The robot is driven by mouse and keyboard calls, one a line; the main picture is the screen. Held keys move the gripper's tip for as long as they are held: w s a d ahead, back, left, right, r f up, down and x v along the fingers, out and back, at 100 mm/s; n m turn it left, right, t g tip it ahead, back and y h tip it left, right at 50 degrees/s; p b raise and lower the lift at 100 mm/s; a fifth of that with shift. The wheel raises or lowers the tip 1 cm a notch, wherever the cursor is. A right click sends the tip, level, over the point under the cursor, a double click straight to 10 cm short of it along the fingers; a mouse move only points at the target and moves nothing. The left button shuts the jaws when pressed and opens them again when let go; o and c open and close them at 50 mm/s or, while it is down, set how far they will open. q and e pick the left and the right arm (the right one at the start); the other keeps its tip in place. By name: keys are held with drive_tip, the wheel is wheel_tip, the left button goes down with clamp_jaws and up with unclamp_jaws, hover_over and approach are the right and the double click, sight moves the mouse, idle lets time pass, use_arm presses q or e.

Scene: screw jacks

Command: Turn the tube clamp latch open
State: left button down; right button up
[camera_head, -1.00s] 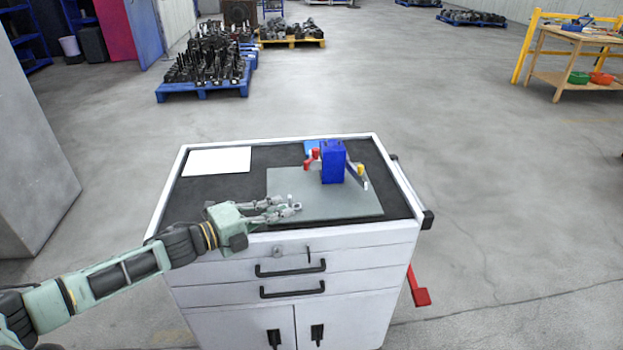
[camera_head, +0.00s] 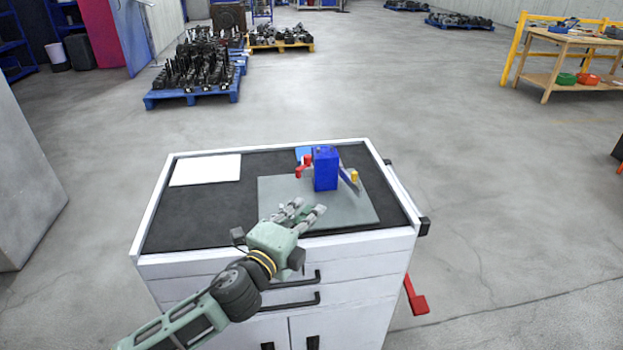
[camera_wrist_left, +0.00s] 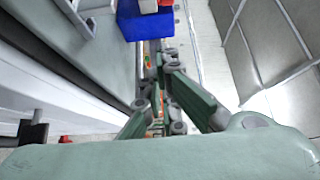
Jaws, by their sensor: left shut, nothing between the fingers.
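A blue block-shaped fixture (camera_head: 325,170) stands upright on a grey plate (camera_head: 345,212) on top of the white cabinet. A red handle (camera_head: 304,166) sticks out at its left, and a grey lever with a yellow tip (camera_head: 353,175) slants out at its right. I cannot tell which part is the tube clamp latch. My left gripper (camera_head: 308,209) is shut and empty over the front of the plate, apart from the fixture, fingers pointing towards it. In the left wrist view, the fingers (camera_wrist_left: 167,68) show below the blue fixture (camera_wrist_left: 146,24). My right gripper is not in view.
A white sheet (camera_head: 206,170) lies at the back left of the dark cabinet top (camera_head: 190,215). The front left of the top is clear. Pallets with dark parts (camera_head: 200,75) stand far behind.

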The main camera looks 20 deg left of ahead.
sight(304, 169)
use_arm(q)
drive_tip(key=shift+w+r, duration=0.15)
drive_tip(key=shift+r, duration=0.1)
drive_tip(key=w, duration=0.3)
drive_tip(key=w+p, duration=0.1)
drive_tip(key=w, duration=0.2)
drive_tip(key=w+d, duration=0.1)
drive_tip(key=w, duration=0.2)
drive_tip(key=a, duration=0.1)
drive_tip(key=w+a, duration=0.1)
drive_tip(key=a+p, duration=0.1)
drive_tip(key=shift+w, duration=0.25)
drive_tip(key=shift+w+a, duration=0.15)
drive_tip(key=shift+a, duration=0.25)
drive_tip(key=shift+s+a, duration=0.2)
drive_tip(key=shift+a, duration=0.1)
drive_tip(key=shift+s+a, duration=0.1)
drive_tip(key=shift+a, duration=0.25)
drive_tip(key=shift+s+a+p, duration=0.15)
drive_tip(key=shift+a+p, duration=0.1)
drive_tip(key=shift+a, duration=0.5)
drive_tip(key=shift+s+a+p, duration=0.1)
drive_tip(key=shift+a+p, duration=0.1)
drive_tip(key=shift+a, duration=0.5)
